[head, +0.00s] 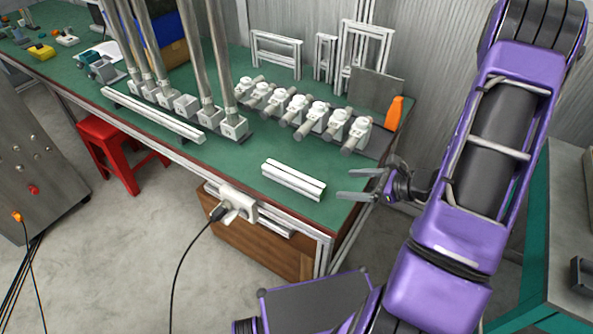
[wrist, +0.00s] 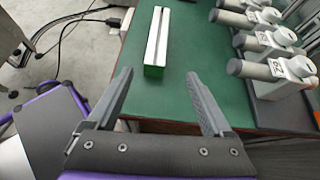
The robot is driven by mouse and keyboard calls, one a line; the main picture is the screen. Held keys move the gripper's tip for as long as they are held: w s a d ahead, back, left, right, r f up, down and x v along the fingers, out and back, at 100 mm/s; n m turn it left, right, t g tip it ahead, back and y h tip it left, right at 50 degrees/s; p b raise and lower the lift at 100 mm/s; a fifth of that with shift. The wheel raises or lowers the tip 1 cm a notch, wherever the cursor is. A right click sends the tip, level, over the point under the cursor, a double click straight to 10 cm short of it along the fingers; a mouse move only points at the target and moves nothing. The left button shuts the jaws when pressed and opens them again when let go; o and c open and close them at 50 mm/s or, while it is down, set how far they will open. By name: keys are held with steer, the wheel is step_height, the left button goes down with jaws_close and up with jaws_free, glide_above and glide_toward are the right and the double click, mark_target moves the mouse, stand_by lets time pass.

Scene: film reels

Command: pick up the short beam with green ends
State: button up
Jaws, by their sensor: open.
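The short beam (head: 293,181) is a white-silver slotted profile lying flat on the green tabletop, near its front right corner. In the wrist view the beam (wrist: 157,40) lies lengthwise away from me, and its near end face is green. Its far end face is hidden there. My gripper (head: 345,184) is open and empty, to the right of the beam in the head view, fingers pointing at it. In the wrist view my gripper (wrist: 158,78) has its fingers spread to either side of the beam's near end, with a gap before the beam.
A longer beam (head: 153,115) lies farther left on the green table (head: 240,165). A row of white clamps with grey cylinders (head: 318,115) stands behind the short beam. An orange bottle (head: 394,112) stands at the right edge. A socket box (head: 236,203) is on the table's front side.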

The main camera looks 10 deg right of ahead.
steer(key=t+y, duration=0.1)
glide_toward(296, 176)
steer(key=shift+m, duration=0.4)
steer(key=x, duration=0.4)
steer(key=shift+a+r, duration=0.1)
steer(key=shift+x, duration=2.75)
jaws_close()
